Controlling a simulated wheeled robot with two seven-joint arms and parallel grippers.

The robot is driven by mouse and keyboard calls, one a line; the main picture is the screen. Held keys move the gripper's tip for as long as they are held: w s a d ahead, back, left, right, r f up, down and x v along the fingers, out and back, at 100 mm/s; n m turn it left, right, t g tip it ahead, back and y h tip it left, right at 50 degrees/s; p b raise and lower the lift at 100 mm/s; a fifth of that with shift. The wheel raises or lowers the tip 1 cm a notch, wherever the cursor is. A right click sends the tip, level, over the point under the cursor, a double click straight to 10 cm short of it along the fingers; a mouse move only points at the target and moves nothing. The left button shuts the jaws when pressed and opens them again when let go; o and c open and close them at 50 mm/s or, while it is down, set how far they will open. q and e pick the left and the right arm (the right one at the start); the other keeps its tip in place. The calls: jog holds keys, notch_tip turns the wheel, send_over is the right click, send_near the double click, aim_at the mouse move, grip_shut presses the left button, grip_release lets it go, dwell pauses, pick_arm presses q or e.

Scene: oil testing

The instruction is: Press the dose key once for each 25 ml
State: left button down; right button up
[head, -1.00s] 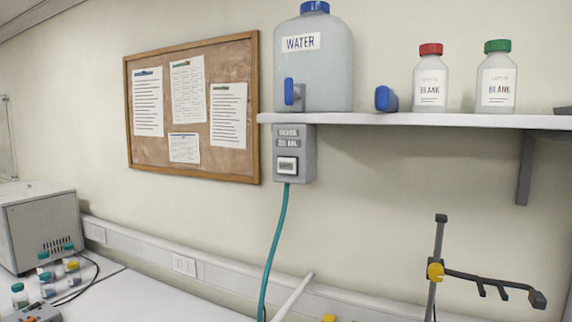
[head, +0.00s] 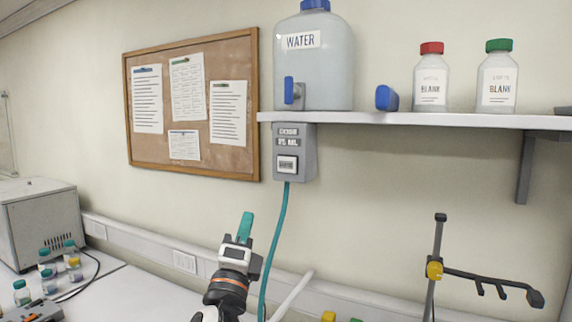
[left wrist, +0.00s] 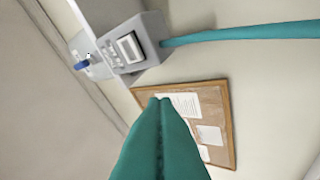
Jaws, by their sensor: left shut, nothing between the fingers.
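The grey dosing box (head: 307,152) hangs under the shelf, with the dose key (head: 287,164), a pale rectangular button in a dark frame, on its front. The key also shows in the left wrist view (left wrist: 130,48). A teal hose (head: 272,255) runs down from the box. My left gripper (head: 245,224), with teal fingers, is shut and empty. It is below and left of the box, apart from the key. In the left wrist view its fingertips (left wrist: 160,101) are together. The label on the box is too small to read surely. My right gripper is not in view.
A water tank (head: 330,75), a blue object (head: 386,98) and two BLANK bottles stand on the shelf (head: 430,120). A cork board (head: 215,62) hangs left of the box. A stand with an arm (head: 437,260) is at right. Small bottles are at lower left.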

aim_at(287, 165)
pick_arm(q)
jog(key=s+d+r+m+t+h, duration=0.2)
jog(key=s+r+m+h, duration=0.1)
jog(key=r, duration=0.6)
jog(key=shift+m, duration=0.7)
jog(key=shift+d, duration=0.1)
jog(key=w+d+b, duration=0.1)
jog(key=w+b, duration=0.1)
jog(key=w+d+b, duration=0.1)
jog(key=w+b, duration=0.1)
jog(key=w, duration=0.1)
jog(key=w+d+b, duration=0.1)
jog(key=w+b, duration=0.1)
jog(key=w, duration=0.1)
jog(key=shift+d+b, duration=0.3)
jog(key=shift+b, duration=0.1)
jog(key=shift+s, duration=0.1)
dwell(0.7)
jog(key=shift+f+b, duration=0.15)
jog(key=shift+b, duration=0.2)
jog(key=shift+w+d, duration=0.2)
jog(key=shift+w, duration=0.2)
